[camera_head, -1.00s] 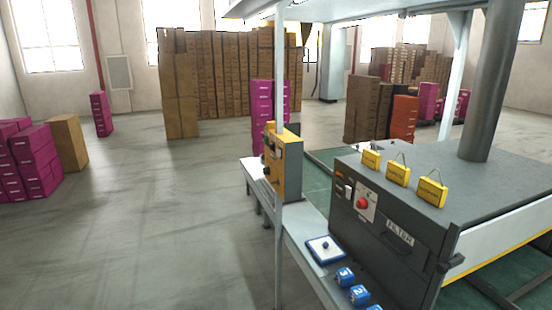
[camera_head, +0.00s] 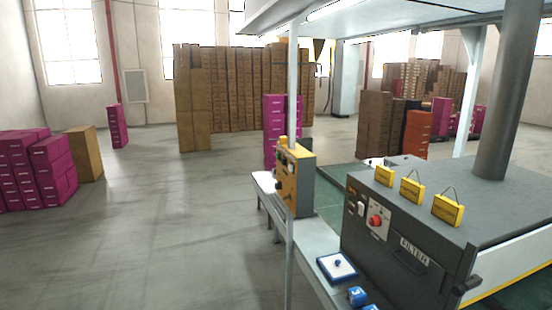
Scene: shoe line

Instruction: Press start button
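No button in view can be read as marked start. A yellow and grey control box (camera_head: 304,182) stands beside a white post, with small dark controls on its yellow face, too small to tell apart. A dark grey machine (camera_head: 470,212) labelled "FILTER" carries a light panel with a round red button (camera_head: 376,221). A white plate with a blue edge and a blue knob (camera_head: 338,265) lies on the bench in front of it. My gripper is not in view.
The pale bench (camera_head: 313,240) runs along the machine's left side. Yellow tags (camera_head: 448,208) stand on the machine. Magenta boxes (camera_head: 52,165) are stacked at left. The grey floor (camera_head: 150,230) between is open.

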